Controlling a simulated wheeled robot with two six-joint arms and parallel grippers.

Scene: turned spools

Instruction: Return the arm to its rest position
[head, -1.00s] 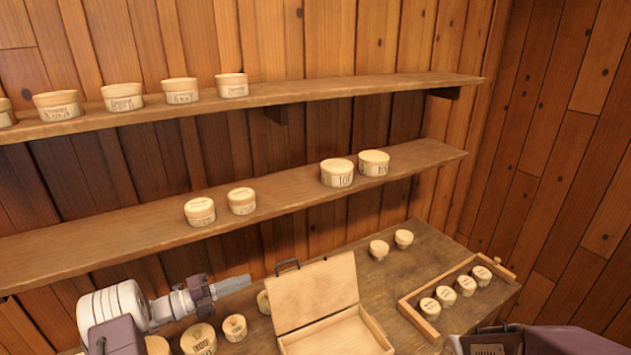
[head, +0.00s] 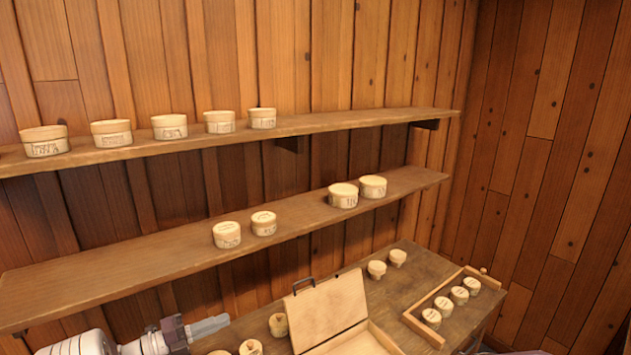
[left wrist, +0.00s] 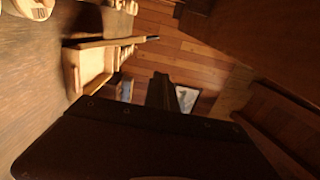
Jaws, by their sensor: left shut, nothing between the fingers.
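My left gripper (head: 208,327) comes in at the lower left of the head view, over the left part of the workbench (head: 408,262). Its fingers are together with nothing between them, and it points right. A dark part of my own arm or gripper fills the lower part of the left wrist view. A dark piece of my right side shows at the bottom edge of the head view, but its gripper cannot be made out.
An open wooden box (head: 327,312) stands right of my left gripper. Small spools (head: 278,325) stand near it. A tray (head: 412,319) with several spools is at the right. Two wall shelves (head: 330,124) (head: 120,262) hold more round containers. The air above the bench's right part is free.

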